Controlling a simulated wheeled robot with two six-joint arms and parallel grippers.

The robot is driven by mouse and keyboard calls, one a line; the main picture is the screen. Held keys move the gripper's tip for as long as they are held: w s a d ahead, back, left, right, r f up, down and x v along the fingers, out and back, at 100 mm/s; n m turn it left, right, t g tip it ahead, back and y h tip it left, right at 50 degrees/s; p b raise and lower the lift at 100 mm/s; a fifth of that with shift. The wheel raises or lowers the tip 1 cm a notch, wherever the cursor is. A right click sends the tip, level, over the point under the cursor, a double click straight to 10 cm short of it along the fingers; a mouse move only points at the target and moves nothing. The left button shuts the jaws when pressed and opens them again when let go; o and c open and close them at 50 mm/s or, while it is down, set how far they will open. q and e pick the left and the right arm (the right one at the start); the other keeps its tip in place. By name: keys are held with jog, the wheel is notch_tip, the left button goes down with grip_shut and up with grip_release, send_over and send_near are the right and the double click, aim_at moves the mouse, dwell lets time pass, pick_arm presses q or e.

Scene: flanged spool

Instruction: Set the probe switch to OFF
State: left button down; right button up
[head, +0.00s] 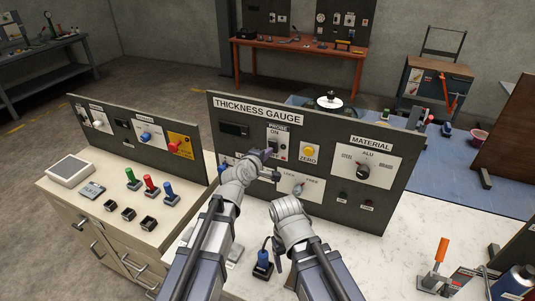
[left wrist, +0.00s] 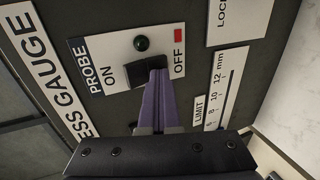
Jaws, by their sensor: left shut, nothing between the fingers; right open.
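The probe switch is a black rocker (left wrist: 138,76) on a white PROBE plate (left wrist: 88,62), between the printed words ON and OFF. A dark green lamp (left wrist: 141,43) and a red mark (left wrist: 178,36) are on the same plate. In the head view the plate (head: 275,136) is on the THICKNESS GAUGE panel. My left gripper (head: 268,154) is shut and empty, its purple fingertips (left wrist: 157,68) at the rocker's OFF-side end, seemingly touching it. They hide part of the rocker, so its tilt is unclear. My right gripper (head: 279,262) is low over the bench, open, mostly hidden by its arm.
The yellow ZERO button (head: 309,152) and MATERIAL knob (head: 363,171) are right of the switch. The LOCK/FREE knob (head: 298,188) is below it. A blue-topped item (head: 263,257) stands close to my right gripper. The white bench (head: 390,245) is clear at right of centre.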

jog(key=shift+r, duration=0.15)
jog(key=shift+r+p, duration=0.65)
jog(key=shift+p, duration=0.15)
